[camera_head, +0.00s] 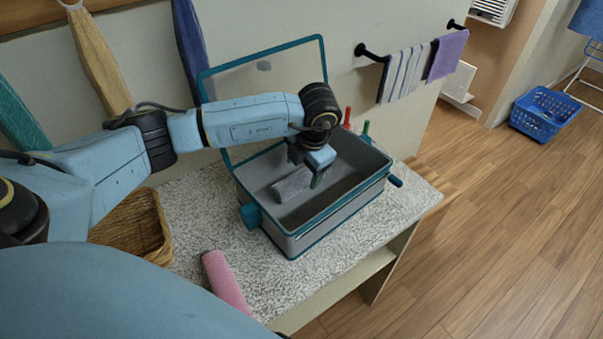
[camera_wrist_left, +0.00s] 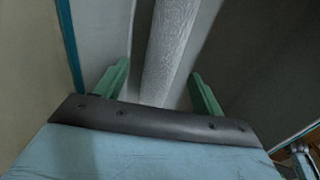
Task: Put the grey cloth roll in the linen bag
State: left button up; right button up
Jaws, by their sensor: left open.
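The linen bag (camera_head: 335,222) is a grey open box with teal edges, standing on the speckled shelf top with its lid raised behind it. The grey cloth roll (camera_head: 292,185) lies inside on the bag's floor. My left gripper (camera_head: 316,178) reaches down into the bag at the roll's right end. In the left wrist view its green fingers (camera_wrist_left: 159,80) are apart, with the grey roll (camera_wrist_left: 170,45) showing between them. I cannot tell whether either finger touches the roll. My right gripper is in neither view.
A pink roll (camera_head: 226,282) lies on the shelf top (camera_head: 203,215) in front of the bag. A wicker basket (camera_head: 150,232) stands at the left. Towels (camera_head: 403,75) hang on a wall rail. A blue basket (camera_head: 543,113) is on the floor at the far right.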

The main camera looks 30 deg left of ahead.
pick_arm(q)
jog(key=v, duration=0.9)
jog(key=shift+f, duration=0.1)
